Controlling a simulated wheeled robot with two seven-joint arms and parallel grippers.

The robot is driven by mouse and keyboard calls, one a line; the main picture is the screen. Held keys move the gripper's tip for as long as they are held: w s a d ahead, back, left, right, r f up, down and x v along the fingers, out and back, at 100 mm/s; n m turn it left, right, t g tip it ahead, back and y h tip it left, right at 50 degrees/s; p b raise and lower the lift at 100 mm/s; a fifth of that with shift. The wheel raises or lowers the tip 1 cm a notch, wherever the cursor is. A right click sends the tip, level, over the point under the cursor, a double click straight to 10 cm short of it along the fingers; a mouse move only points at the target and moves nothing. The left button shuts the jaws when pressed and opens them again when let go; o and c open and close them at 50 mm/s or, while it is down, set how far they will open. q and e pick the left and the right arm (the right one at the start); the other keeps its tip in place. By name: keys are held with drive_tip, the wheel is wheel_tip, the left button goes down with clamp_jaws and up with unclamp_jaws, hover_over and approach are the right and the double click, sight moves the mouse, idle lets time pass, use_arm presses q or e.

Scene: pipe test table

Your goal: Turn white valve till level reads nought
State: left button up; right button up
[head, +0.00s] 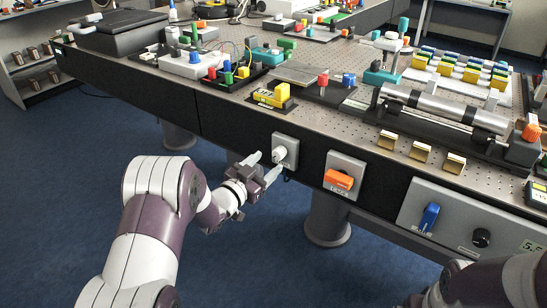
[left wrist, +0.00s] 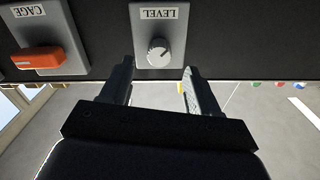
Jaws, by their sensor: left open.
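The white valve is a round knob (head: 279,154) on a small grey plate (head: 290,143) on the table's front face. In the left wrist view the knob (left wrist: 159,52) sits under a LEVEL label, with a mark on its face. My left gripper (head: 266,166) is open in front of the knob. In the left wrist view its fingertips (left wrist: 158,72) lie below the knob, one towards each side, with nothing between them. A display (head: 534,245) at the right edge shows green digits, partly cut off, seemingly starting with 5. My right gripper is out of view.
An orange handle (head: 339,179) on the CAGE plate (head: 347,163) is just right of the knob. A grey panel (head: 455,230) further right carries a blue handle (head: 429,217) and a black knob (head: 481,238). Pipework and blocks crowd the tabletop. The floor in front is clear.

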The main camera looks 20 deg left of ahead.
sight(276, 155)
use_arm(q)
drive_tip(key=x, duration=0.5)
drive_tip(key=shift+d, duration=0.1)
drive_tip(key=c, duration=1)
drive_tip(key=shift+c, duration=0.2)
